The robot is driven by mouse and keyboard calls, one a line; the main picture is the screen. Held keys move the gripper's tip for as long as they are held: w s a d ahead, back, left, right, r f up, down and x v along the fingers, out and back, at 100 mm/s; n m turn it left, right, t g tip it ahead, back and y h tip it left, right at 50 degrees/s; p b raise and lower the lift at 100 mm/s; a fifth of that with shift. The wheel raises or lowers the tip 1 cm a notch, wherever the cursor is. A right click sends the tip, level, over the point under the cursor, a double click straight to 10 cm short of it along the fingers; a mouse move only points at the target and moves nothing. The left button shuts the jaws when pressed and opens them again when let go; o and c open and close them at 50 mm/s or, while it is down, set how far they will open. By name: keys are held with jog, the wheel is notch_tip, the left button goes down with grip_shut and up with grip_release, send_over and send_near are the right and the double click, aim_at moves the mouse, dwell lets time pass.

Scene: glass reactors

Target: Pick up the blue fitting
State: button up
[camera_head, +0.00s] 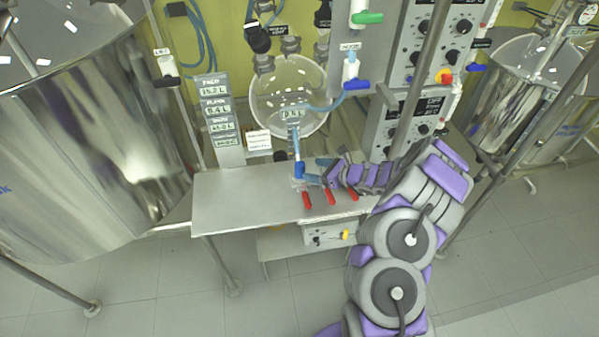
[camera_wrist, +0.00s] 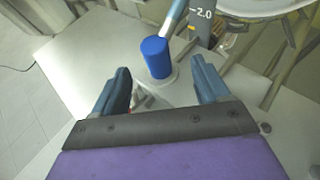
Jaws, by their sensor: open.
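The blue fitting (camera_wrist: 156,58) is a short blue cylinder standing in a round clear base in the wrist view, with a light-blue tube or rod just behind it. In the head view the blue fitting (camera_head: 299,170) is small, at the lower end of a light-blue tube below the glass flask. My gripper (camera_wrist: 160,85) is open, its two dark blue fingers on the left and right, with the fitting ahead, between and slightly beyond the fingertips. The fingers do not appear to touch it. In the head view my gripper (camera_head: 318,170) reaches in from the right at the fitting.
The metal table (camera_head: 240,200) is bare at its left. Red-handled valves (camera_head: 331,196) line its front edge. A round glass flask (camera_head: 288,95) hangs above. A large steel vessel (camera_head: 90,150) stands left, control boxes (camera_head: 412,125) right.

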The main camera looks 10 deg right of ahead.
aim_at(300, 166)
jog(key=shift+x, duration=1)
jog(key=x, duration=0.1)
jog(key=b+x, duration=0.1)
jog(key=x, duration=0.1)
jog(key=b+x, duration=0.1)
jog(key=x, duration=0.1)
jog(key=shift+w+a+r, duration=0.1)
jog(key=shift+a+r, duration=0.1)
jog(key=shift+r, duration=0.1)
jog(key=c, duration=1.2)
jog(key=shift+r, duration=0.1)
jog(key=shift+c, duration=0.3)
notch_tip(300, 166, up, 9)
jog(key=shift+r+p, duration=0.25)
jog(key=shift+p, duration=0.9)
jog(key=shift+b, duration=0.75)
jog(key=shift+f+b, duration=0.2)
jog(key=shift+b, duration=0.35)
